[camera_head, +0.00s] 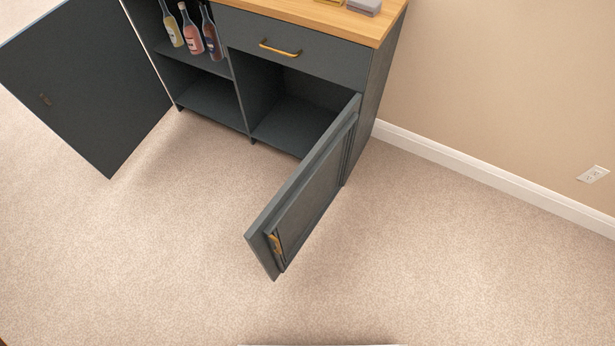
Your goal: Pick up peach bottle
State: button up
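Three bottles stand close together on the upper shelf in the left part of the dark grey cabinet (295,55). The middle one, pinkish-peach, is the peach bottle (191,38). A yellow bottle (172,28) stands to its left and a dark reddish-brown bottle (212,38) to its right. The tops of the bottles lie near the picture's upper edge. My gripper is not in view.
The cabinet's left door (85,85) and right door (307,192) both stand open, the right one jutting into the room. The drawer (300,50) is shut. Clear carpet (190,240) lies in front. A wall with a white baseboard (480,180) is at right.

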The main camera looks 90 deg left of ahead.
aim_at(191, 33)
jog(key=u, duration=0.45)
jog(key=i, duration=0.2)
jog(key=u, duration=3.5)
jog(key=k, duration=1.15)
jog(key=u, duration=0.6)
jog(key=i, duration=0.85)
jog(key=z, duration=1.05)
jog(key=i, duration=0.95)
jog(key=z, duration=0.5)
